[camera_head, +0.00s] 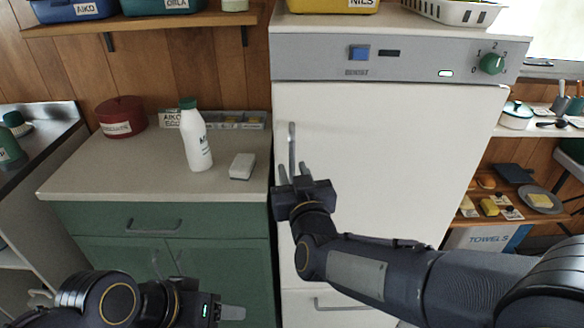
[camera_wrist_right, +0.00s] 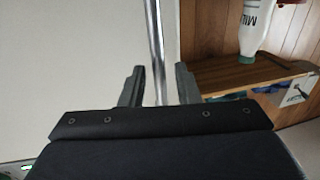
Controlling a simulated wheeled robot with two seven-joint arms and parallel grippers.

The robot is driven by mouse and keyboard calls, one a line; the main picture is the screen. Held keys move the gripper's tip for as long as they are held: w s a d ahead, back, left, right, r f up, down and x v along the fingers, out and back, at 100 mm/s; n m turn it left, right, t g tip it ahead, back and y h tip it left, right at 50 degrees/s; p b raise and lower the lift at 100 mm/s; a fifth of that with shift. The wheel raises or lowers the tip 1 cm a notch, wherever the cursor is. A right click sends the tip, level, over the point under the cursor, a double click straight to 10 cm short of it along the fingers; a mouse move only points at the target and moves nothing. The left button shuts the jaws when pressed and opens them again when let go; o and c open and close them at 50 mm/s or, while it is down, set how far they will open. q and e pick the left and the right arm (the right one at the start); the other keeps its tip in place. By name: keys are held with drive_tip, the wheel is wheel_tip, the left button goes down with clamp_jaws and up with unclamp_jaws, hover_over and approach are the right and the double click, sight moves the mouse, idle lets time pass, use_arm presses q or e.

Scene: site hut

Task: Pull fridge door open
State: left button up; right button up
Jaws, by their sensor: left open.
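The white fridge (camera_head: 400,130) stands in the middle of the head view, its upper door shut. A vertical metal handle (camera_head: 291,148) is on the door's left side. My right gripper (camera_head: 293,174) is at the lower part of the handle, with its fingers pointing at the door. In the right wrist view the handle (camera_wrist_right: 155,45) runs between the two open fingers (camera_wrist_right: 159,85), with a gap visible on each side. My left gripper (camera_head: 232,312) is low at the bottom of the head view, in front of the green cabinet and away from the fridge; it is open and empty.
A counter (camera_head: 110,178) left of the fridge holds a milk bottle (camera_head: 196,138), a red pot (camera_head: 121,117) and a small white block (camera_head: 242,166). The fridge's control panel (camera_head: 420,58) is above the door. Open shelves (camera_head: 525,165) stand to the right.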

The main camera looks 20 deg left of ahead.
drive_tip(key=shift+x, duration=1.05)
drive_tip(key=shift+c, duration=0.3)
clamp_jaws()
